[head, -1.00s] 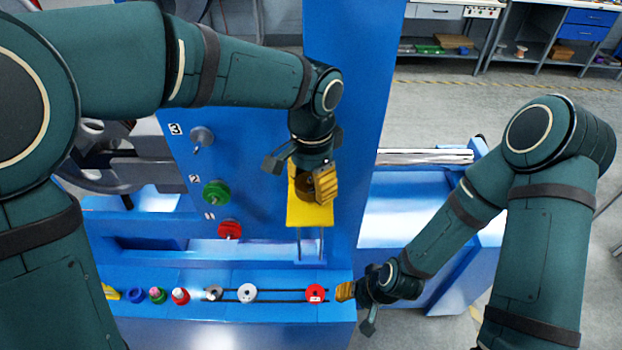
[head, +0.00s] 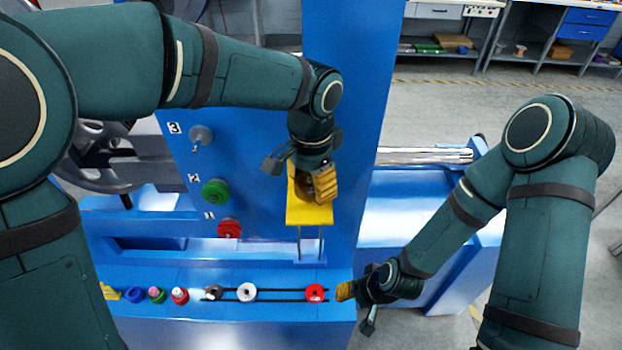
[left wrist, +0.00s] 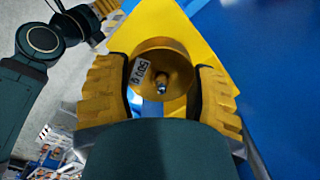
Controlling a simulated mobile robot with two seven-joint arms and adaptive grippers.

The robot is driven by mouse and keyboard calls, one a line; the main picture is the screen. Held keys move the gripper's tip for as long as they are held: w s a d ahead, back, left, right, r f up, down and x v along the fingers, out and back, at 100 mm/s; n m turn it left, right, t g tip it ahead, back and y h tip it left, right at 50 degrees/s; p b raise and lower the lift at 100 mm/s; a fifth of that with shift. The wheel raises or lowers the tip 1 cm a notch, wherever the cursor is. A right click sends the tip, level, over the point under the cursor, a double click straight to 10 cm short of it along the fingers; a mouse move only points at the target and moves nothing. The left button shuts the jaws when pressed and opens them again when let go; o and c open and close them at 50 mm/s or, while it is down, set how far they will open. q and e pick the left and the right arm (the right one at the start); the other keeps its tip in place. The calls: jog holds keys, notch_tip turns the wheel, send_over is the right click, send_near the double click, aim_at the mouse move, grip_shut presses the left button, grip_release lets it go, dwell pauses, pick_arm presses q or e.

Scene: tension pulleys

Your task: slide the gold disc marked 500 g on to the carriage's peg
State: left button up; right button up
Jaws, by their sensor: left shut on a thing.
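The gold disc (left wrist: 178,60) with a white 500 g label sits between the two yellow-padded fingers of my left gripper (left wrist: 162,92), which is shut on it. A shiny metal peg (left wrist: 161,84) shows at the disc's middle. Behind the disc is the yellow carriage (left wrist: 200,30), which also shows in the head view (head: 310,215) on the blue column. How far the disc is along the peg I cannot tell. In the head view my left gripper (head: 300,175) largely hides the disc. My right gripper (head: 356,305) looks open and empty, right of the blue ledge.
A red disc (head: 315,293), a white disc (head: 246,292) and several small coloured parts lie along the blue ledge (head: 230,335). Numbered pegs with grey (head: 200,135), green (head: 215,191) and red (head: 229,229) pulleys are on the blue panel left of the carriage.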

pick_arm(q)
jog(key=shift+r+p, duration=0.25)
jog(key=shift+p, duration=0.15)
dwell(0.8)
jog(key=o, duration=1.3)
jog(key=shift+o, duration=0.2)
notch_tip(320, 180, up, 8)
jog(key=shift+f, duration=0.2)
